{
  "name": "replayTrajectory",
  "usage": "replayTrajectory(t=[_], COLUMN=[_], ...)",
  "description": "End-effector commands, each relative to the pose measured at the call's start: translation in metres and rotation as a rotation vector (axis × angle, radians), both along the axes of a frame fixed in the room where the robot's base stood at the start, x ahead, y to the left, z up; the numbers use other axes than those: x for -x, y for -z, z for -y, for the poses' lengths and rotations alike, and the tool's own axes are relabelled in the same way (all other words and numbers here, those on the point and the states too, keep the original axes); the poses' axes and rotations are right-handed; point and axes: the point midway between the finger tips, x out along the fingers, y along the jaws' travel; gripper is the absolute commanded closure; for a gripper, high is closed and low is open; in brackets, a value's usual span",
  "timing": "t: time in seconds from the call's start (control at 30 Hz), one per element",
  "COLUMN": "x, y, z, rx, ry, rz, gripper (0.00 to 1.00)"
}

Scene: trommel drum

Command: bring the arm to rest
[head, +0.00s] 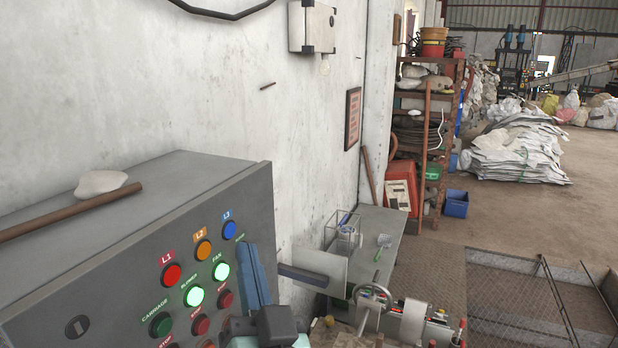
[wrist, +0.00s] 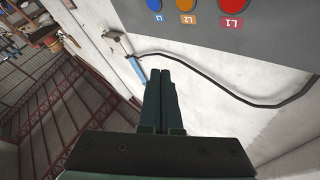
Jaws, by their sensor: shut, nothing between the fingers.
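My gripper (head: 246,252) shows at the bottom centre of the head view, in front of the right edge of the grey control cabinet (head: 60,250). Its two fingers point upward and are closed together with nothing between them. In the wrist view my gripper (wrist: 160,76) also shows shut, its dark fingers side by side. There the cabinet's panel (wrist: 270,35) appears upside down at the top, apart from the fingertips in the picture. I cannot tell the exact gap between the gripper and the panel.
The panel has lamps L1 (head: 172,274), L2 (head: 203,250) and L3 (head: 229,230). Its green blower button (head: 194,296) and fan button (head: 220,271) glow. A bench with a handwheel (head: 372,297) stands right of the cabinet. Open floor (head: 540,215) lies farther right.

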Motion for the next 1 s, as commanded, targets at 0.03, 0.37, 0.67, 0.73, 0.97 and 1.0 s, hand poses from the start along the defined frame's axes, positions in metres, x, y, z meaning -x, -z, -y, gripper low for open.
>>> replayTrajectory(t=[0.03,0.37,0.67,0.73,0.97,1.0], x=[0.004,0.072,0.121,0.123,0.123,0.123], y=[-0.035,-0.208,-0.266,-0.267,-0.267,-0.267], z=[0.006,0.059,0.086,0.087,0.087,0.087], rx=[0.040,0.228,0.262,0.263,0.263,0.263], ry=[0.037,0.369,0.548,0.552,0.552,0.552], rz=[0.072,0.435,0.568,0.571,0.571,0.571], gripper=[1.00,1.00,1.00,1.00,1.00,1.00])
